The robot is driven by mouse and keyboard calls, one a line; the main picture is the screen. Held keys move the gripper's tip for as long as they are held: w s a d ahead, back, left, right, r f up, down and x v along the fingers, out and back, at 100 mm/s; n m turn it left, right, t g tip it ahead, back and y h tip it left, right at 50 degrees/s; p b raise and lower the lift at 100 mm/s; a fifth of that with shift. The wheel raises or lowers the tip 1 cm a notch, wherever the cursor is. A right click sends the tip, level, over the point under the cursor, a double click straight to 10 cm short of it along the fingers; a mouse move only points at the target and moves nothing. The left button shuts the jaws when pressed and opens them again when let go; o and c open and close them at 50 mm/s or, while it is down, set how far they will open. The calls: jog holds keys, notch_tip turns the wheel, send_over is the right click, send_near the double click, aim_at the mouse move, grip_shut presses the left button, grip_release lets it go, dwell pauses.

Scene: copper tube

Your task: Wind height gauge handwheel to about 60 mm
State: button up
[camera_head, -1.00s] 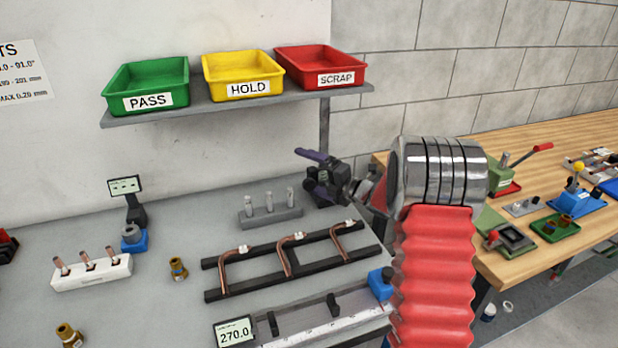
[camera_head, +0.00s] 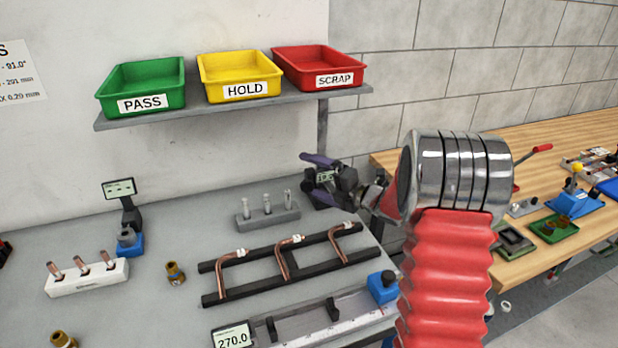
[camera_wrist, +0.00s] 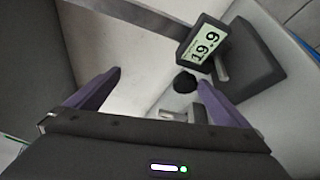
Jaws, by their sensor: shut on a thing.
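The height gauge stands at the back right of the grey bench, mostly hidden by my gripper (camera_head: 308,168) in the head view. Its small display (camera_head: 325,176) shows there, too small to read surely. In the wrist view the gauge display (camera_wrist: 202,50) reads 19.9, beside a dark block and a pale column. The black round handwheel knob (camera_wrist: 185,81) is between my purple fingers, closer to the right one. My gripper (camera_wrist: 158,78) is shut on the handwheel; the exact contact is not clear.
A grey block with several pins (camera_head: 268,215) and a black rack with copper tubes (camera_head: 290,262) stand just in front. The shelf with green (camera_head: 142,88), yellow (camera_head: 240,76) and red (camera_head: 320,68) trays hangs above. A wooden bench (camera_head: 545,135) is at right.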

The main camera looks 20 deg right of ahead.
jog(key=shift+s+d+r, duration=0.1)
jog(key=shift+d+r, duration=0.1)
jog(key=shift+r, duration=0.95)
jog(key=s, duration=0.1)
jog(key=s+r, duration=0.1)
jog(key=shift+s+d+r+t, duration=0.1)
jog(key=shift+s+d+t, duration=0.05)
jog(key=shift+s+t, duration=0.15)
jog(key=c, duration=1.1)
jog(key=shift+r+v, duration=0.15)
jog(key=shift+v, duration=1.6)
jog(key=shift+r+v, duration=0.15)
jog(key=shift+v, duration=1.6)
jog(key=shift+r+v, duration=0.15)
jog(key=shift+v, duration=1.6)
